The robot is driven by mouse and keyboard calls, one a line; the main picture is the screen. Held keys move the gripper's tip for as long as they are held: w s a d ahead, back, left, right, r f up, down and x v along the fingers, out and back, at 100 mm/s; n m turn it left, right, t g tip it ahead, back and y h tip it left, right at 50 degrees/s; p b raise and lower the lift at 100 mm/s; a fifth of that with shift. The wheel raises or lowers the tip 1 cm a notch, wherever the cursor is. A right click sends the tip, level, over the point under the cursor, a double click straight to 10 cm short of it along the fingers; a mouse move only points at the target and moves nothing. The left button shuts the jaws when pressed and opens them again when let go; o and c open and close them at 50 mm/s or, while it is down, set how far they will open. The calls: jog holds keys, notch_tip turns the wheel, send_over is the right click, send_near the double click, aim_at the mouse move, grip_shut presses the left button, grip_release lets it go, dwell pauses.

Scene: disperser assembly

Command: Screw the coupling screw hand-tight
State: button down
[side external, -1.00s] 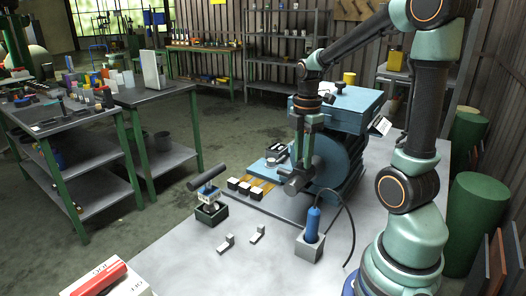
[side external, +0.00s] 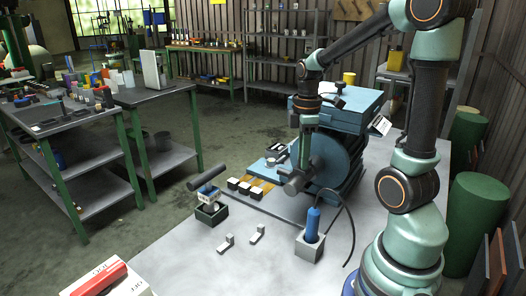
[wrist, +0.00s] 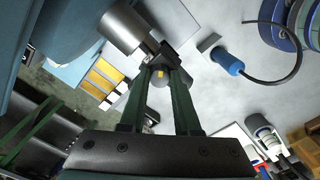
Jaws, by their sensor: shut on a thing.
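My gripper (side external: 301,164) points down beside the blue machine (side external: 345,165). In the wrist view its two green fingers (wrist: 161,62) converge and are shut on a small dark part (wrist: 163,52), which I take for the coupling screw. This part sits against a grey metal cylinder (wrist: 122,27). The cylinder also shows in the side view (side external: 295,184), just below the fingers and in front of the machine's round blue housing. The fingertips hide most of the screw, so I cannot tell how deep it sits.
A blue-handled tool (side external: 313,224) with a cable stands in a grey block to the right. A black-handled tool (side external: 208,179) sits on a dark box at the left. Two small L-shaped pieces (side external: 257,234) lie on the bench.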

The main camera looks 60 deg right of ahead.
jog(key=m, duration=1.3)
jog(key=shift+m, duration=0.4)
dwell(0.3)
jog(key=c, duration=0.6)
grip_release()
notch_tip(320, 180, up, 12)
jog(key=shift+r, duration=0.1)
